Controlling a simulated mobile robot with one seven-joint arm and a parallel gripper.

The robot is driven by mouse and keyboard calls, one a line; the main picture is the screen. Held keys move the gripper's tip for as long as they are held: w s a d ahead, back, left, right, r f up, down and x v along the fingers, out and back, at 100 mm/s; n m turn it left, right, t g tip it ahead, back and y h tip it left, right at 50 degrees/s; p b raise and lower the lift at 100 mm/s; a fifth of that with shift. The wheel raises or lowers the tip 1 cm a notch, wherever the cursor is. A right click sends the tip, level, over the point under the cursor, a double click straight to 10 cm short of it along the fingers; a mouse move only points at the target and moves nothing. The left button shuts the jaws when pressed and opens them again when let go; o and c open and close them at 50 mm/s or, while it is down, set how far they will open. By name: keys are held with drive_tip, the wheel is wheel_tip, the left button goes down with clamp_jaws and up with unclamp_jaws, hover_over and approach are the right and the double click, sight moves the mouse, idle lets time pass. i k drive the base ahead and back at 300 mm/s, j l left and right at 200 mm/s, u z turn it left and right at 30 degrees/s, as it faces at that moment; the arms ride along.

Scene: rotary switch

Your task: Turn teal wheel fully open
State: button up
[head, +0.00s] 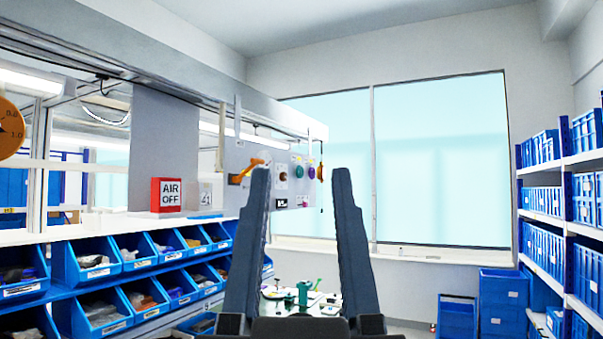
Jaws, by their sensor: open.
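My gripper (300,172) is open, with two dark fingers rising large in the middle of the view and a wide empty gap between them. Through that gap I see a grey wall panel with small round controls. A small teal wheel (298,171) sits on it, between a reddish-brown knob (283,172) and a purple one (311,172). The wheel is far beyond the fingers and nothing touches it. It is too small to tell how far it is turned.
An orange lever (246,171) is on the panel, partly behind the left finger. A low table with green items (303,291) stands beyond the gripper. Blue bins (88,262) line the left; shelves of blue crates (544,192) stand right. A red AIR OFF sign (170,194) is at left.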

sight(300, 171)
drive_tip(key=i+l, duration=0.25)
drive_tip(key=i, duration=0.25)
drive_tip(key=i+l+u, duration=0.1)
drive_tip(key=i+l, duration=0.15)
drive_tip(key=i, duration=0.2)
drive_tip(key=i+l, duration=0.3)
drive_tip(key=i, duration=0.2)
drive_tip(key=j+u, duration=0.05)
